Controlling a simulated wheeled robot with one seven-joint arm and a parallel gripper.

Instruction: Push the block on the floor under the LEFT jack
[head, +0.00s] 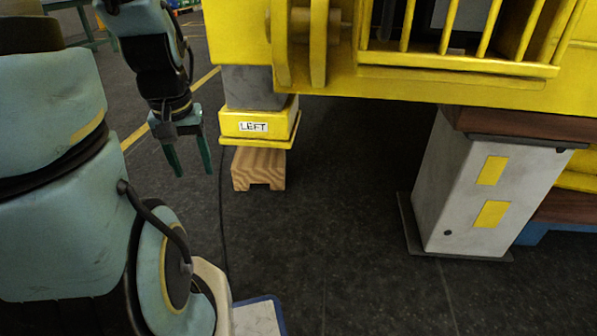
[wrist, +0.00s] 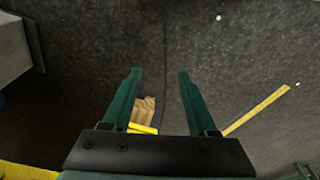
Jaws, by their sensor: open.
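The wooden block (head: 258,168) stands on the floor below the yellow foot of the jack marked LEFT (head: 258,124). It has a notch in its lower front edge. Its front part shows, and its back is hidden under the jack. In the wrist view the block (wrist: 144,110) shows between my fingers, with a yellow edge of the jack (wrist: 143,129) beside it. My gripper (head: 192,172) hangs left of the jack and block, apart from both, fingers pointing down. It is open and empty; its green fingers (wrist: 158,72) are spread in the wrist view.
A grey-white support stand (head: 490,190) with yellow patches is on the right under the yellow machine (head: 450,85). A black cable (head: 221,215) runs along the floor left of the block. The dark floor (head: 340,200) between block and stand is clear.

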